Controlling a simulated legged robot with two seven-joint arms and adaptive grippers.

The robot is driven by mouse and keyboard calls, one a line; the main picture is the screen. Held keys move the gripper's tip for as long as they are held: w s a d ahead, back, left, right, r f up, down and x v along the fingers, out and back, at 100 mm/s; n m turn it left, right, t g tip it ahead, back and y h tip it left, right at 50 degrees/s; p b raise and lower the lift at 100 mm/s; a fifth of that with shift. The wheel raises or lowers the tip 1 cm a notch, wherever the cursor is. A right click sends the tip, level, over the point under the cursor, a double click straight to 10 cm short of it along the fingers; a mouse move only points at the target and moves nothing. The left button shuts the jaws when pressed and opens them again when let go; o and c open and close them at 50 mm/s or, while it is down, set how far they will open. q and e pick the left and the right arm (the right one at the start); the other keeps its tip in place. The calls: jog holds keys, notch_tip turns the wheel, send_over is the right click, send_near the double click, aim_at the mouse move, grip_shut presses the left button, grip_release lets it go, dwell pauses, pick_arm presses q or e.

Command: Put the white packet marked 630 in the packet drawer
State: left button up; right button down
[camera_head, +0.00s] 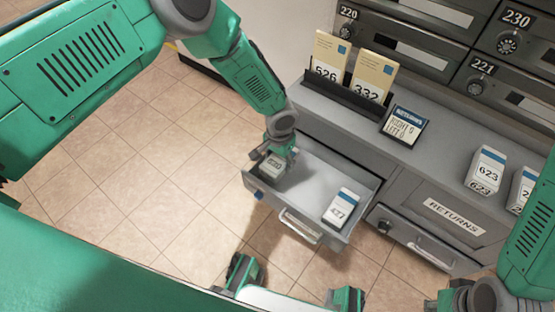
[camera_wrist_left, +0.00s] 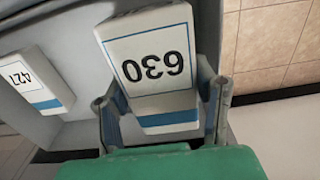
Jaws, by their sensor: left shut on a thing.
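The white packet marked 630 (camera_wrist_left: 152,62) has a blue stripe and sits between the two fingers of my left gripper (camera_wrist_left: 163,108) in the left wrist view. In the head view this packet (camera_head: 272,166) is at the left end of the open packet drawer (camera_head: 322,177), within its outline. My left gripper (camera_head: 282,150) is shut on it from above. I cannot tell whether the packet touches the drawer floor. My right gripper (camera_head: 485,298) shows only partly, at the lower right.
The grey counter (camera_head: 440,150) above the drawer holds a rack (camera_head: 345,100) with packets 526 and 332, a small sign (camera_head: 404,126) and white packets marked 623 (camera_head: 486,170). A closed returns drawer (camera_head: 425,240) is right of the open one. Tiled floor (camera_head: 150,150) lies free at left.

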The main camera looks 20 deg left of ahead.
aim_at(279, 166)
pick_arm(q)
jog(key=shift+w+f, duration=0.1)
jog(key=shift+f, duration=0.55)
jog(key=f, duration=0.2)
jog(key=shift+w+a+f, duration=0.1)
jog(key=shift+w+f, duration=0.15)
jog(key=shift+f, duration=0.75)
jog(key=shift+w+f, duration=0.15)
jog(key=shift+f, duration=0.1)
jog(key=o, duration=1.3)
